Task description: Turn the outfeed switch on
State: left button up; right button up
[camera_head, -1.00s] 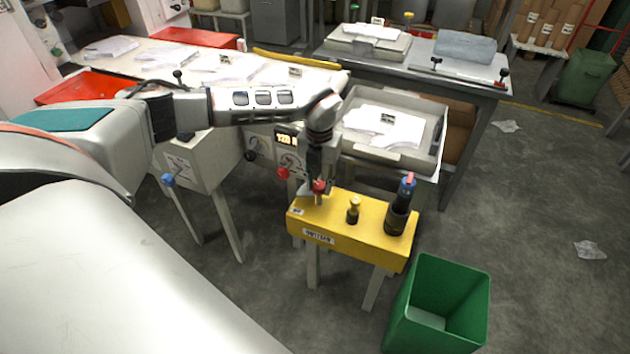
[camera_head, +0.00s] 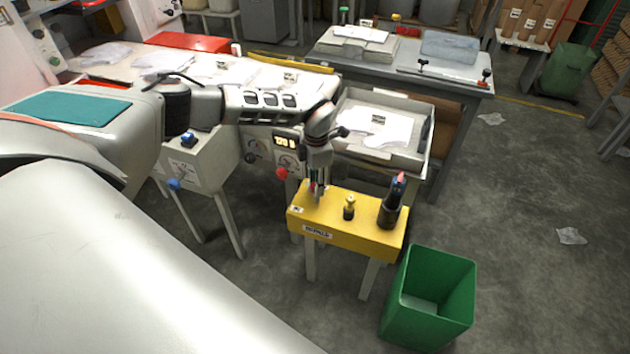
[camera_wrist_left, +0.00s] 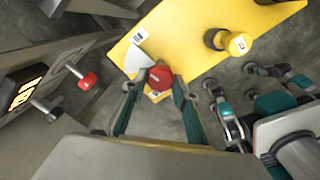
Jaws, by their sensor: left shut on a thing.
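My left gripper (camera_head: 317,190) points down at the left part of the yellow stand (camera_head: 375,239). In the left wrist view it is shut on a red-capped piece (camera_wrist_left: 160,77), with a finger on each side. I cannot tell whether the piece still touches the stand. A grey control box (camera_head: 196,164) carries a blue switch (camera_head: 188,140) and a blue knob (camera_head: 174,184). Beside it, a panel has a lit display (camera_head: 285,141) and a red knob (camera_head: 282,173). The labels are too small to read, so I cannot tell which control is the outfeed switch. My right gripper (camera_wrist_left: 232,78) looks open and empty in the left wrist view.
A yellow-topped piece (camera_head: 349,206) and a black holder (camera_head: 388,214) stand on the yellow stand. A green bin (camera_head: 408,318) is at its front right. A grey tray (camera_head: 425,140) of paper lies behind. The floor at right is mostly clear.

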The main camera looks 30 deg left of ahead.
pick_arm(q)
jog(key=shift+m+p, duration=0.35)
jog(key=shift+m, duration=0.85)
jog(key=o, duration=1.1)
notch_tip(320, 180, up, 12)
